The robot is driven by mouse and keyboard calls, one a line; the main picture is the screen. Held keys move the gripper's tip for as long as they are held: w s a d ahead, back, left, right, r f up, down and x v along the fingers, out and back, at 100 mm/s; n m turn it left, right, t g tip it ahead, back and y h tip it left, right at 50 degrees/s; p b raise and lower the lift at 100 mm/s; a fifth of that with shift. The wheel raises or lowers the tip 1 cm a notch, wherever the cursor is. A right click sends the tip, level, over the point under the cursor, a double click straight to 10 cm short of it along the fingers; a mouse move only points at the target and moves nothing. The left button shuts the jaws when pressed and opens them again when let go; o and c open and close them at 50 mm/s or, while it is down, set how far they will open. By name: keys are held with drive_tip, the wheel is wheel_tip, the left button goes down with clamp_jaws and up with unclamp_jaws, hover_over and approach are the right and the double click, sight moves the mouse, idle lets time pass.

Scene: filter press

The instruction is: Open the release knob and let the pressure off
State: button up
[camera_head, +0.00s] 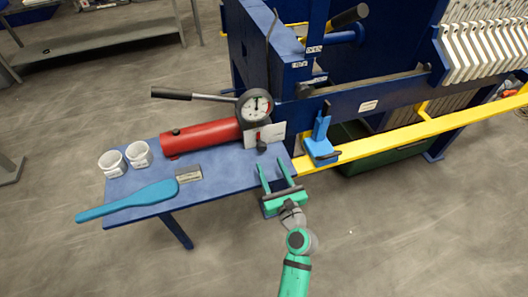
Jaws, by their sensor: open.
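A red hydraulic pump cylinder (200,137) lies on the blue side table (226,176). A round pressure gauge (256,104) stands at its right end; its reading is too small to tell. A small dark knob (261,147) sits low in front of a pale plate below the gauge; it looks like the release knob, and its turn position cannot be told. My green gripper (271,164) is open and empty at the table's right front edge. Its two fingers point toward the knob, with the tips just short of it and apart from it.
A black-handled lever (185,95) sticks out left of the gauge. Two white cups (112,163), a blue paddle (128,200) and a small grey block (189,174) lie on the table. A blue clamp-like piece (321,145) and a yellow rail (385,142) stand right of my gripper.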

sight(263, 149)
drive_tip(key=x, duration=0.7)
drive_tip(key=shift+w+a, duration=0.1)
drive_tip(key=shift+w, duration=0.1)
drive_tip(key=c, duration=1)
